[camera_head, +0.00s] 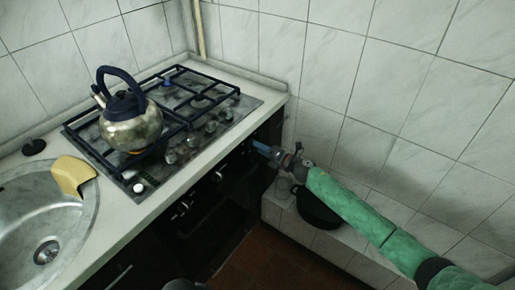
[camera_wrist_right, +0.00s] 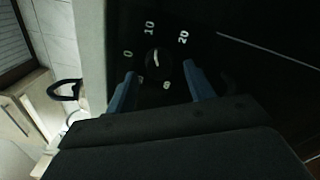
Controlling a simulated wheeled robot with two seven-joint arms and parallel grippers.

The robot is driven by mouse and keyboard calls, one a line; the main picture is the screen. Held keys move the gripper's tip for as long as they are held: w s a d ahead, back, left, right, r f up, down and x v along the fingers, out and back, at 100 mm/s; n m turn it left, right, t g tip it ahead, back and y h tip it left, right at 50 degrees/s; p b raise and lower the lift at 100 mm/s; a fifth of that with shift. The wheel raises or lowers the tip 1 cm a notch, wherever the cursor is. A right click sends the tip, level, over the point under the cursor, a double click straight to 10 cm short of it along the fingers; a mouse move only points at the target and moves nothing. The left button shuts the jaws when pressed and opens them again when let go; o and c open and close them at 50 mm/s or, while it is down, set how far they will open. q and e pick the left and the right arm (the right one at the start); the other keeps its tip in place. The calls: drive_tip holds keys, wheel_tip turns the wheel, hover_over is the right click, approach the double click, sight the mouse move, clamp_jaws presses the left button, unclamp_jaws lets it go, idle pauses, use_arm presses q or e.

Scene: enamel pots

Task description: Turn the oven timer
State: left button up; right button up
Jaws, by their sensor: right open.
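The oven timer knob (camera_wrist_right: 157,62) is a dark round dial on the black oven panel, with white numbers such as 0, 10 and 20 around it. My right gripper (camera_wrist_right: 158,82) is open, its two blue fingers on either side of the knob in the wrist view. I cannot tell whether the fingers touch it. In the head view the right gripper (camera_head: 262,147) reaches in from the right to the oven front, and the timer is hidden there. My left gripper is not in view.
A kettle (camera_head: 131,126) stands on the gas hob (camera_head: 221,117). The sink (camera_head: 52,217) and a yellow cloth or sponge (camera_head: 73,176) are at the left. A dark pot (camera_head: 317,207) sits on the tiled ledge below my right arm. The tiled wall is close on the right.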

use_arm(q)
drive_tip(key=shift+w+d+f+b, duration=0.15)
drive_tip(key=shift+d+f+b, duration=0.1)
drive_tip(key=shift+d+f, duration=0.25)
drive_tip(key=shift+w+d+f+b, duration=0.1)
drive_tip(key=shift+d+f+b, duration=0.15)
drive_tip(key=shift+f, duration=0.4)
use_arm(e)
drive_tip(key=v, duration=0.5)
drive_tip(key=shift+s+d, duration=0.1)
drive_tip(key=shift+d, duration=0.05)
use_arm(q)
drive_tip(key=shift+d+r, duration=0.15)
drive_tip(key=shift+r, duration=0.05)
